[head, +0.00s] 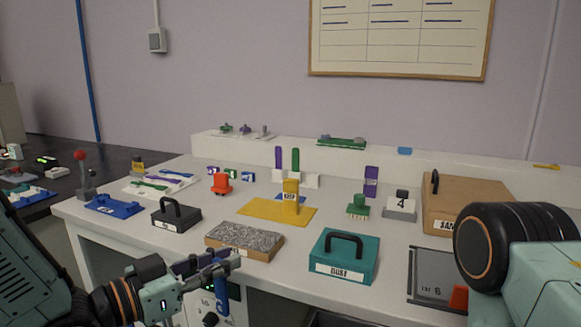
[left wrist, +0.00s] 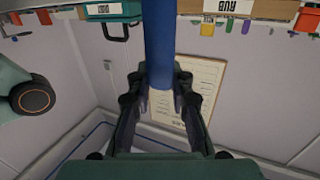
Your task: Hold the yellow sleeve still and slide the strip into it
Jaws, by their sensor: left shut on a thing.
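The yellow sleeve (head: 291,190) stands upright on a flat yellow base (head: 262,212) in the middle of the white bench, with a small label on its front. My left gripper (head: 215,265) is in front of the bench's front edge, low and left of the sleeve, and well apart from it. It is shut on a blue strip (head: 221,300) that hangs down from the fingers. The blue strip also shows between the fingers in the left wrist view (left wrist: 159,45). My right gripper is out of view; only part of my right arm shows at the right.
A black handled box (head: 176,214) is left. A tan box (head: 470,200) and a grey tray (head: 425,285) are right.

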